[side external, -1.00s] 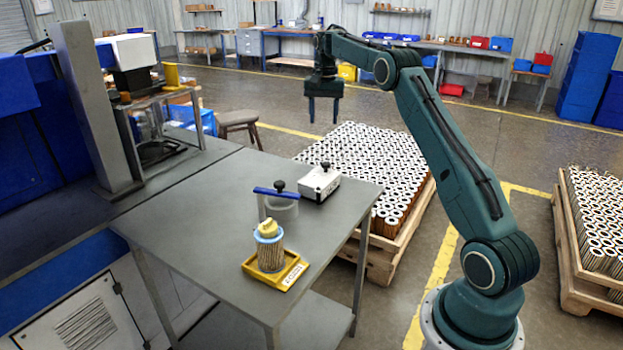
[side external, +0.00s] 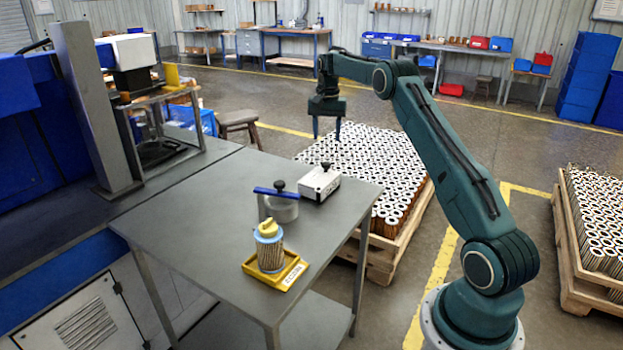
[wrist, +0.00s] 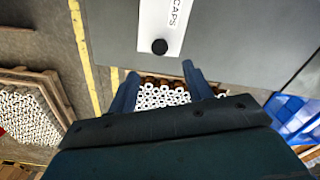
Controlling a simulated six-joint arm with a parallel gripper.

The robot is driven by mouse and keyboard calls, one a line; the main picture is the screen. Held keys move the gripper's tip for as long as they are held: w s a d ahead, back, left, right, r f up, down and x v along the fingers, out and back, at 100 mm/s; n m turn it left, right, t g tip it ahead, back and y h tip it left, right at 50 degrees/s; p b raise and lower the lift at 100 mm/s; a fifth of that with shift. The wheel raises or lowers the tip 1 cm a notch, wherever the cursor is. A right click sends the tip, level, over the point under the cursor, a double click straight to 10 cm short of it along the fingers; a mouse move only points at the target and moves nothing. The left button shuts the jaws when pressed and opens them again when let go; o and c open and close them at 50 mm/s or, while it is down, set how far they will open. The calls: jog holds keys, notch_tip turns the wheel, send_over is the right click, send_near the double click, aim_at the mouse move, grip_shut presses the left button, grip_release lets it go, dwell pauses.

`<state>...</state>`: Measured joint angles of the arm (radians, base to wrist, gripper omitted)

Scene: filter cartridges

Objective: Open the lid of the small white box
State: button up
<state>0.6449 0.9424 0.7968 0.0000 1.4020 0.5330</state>
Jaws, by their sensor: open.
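The small white box (side external: 319,186) stands on the grey table near its far right edge. Its lid is shut and has a black knob (side external: 326,166) on top. In the wrist view the white box (wrist: 175,22) lies at the top, with the word CAPS and the black knob showing. My gripper (side external: 327,137) is open and empty, in the air above and behind the box. It points down, apart from the box. In the wrist view its two fingers (wrist: 160,82) are spread, short of the table edge, with the pallet of cartridges beneath.
Next to the box is a round clear container (side external: 283,207) with a blue bar and black knob. A filter cartridge (side external: 269,252) stands in a yellow tray (side external: 254,266) at the front. A pallet of cartridges (side external: 370,160) is behind the table (side external: 200,235). The table's left part is bare.

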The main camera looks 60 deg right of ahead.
aim_at(326, 164)
notch_tip(326, 164, down, 10)
jog(key=shift+r, duration=0.15)
dwell(0.3)
grip_shut()
